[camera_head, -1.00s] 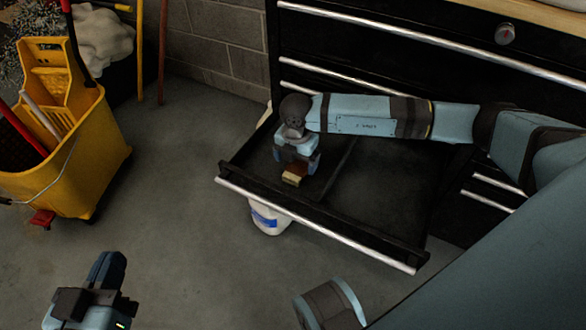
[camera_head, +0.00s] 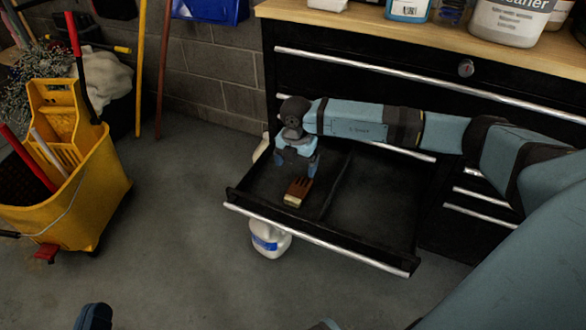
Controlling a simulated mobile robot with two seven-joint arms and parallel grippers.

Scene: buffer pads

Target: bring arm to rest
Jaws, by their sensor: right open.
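My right gripper (camera_head: 297,166) is over the left compartment of the open black drawer (camera_head: 372,212). Its blue fingers are spread apart and empty. A small brown block with a pale yellowish end (camera_head: 298,191) lies on the drawer floor just below and in front of the fingers, apart from them. My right arm reaches in from the right across the cabinet front. Only the dark blue tip of my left gripper (camera_head: 94,317) shows at the bottom left edge, so its jaws are hidden.
The black cabinet (camera_head: 370,75) has a wooden top (camera_head: 400,32) with several bottles on it. A white jug (camera_head: 270,240) stands under the drawer. A yellow mop bucket (camera_head: 85,205) stands at the left. The floor between bucket and drawer is clear.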

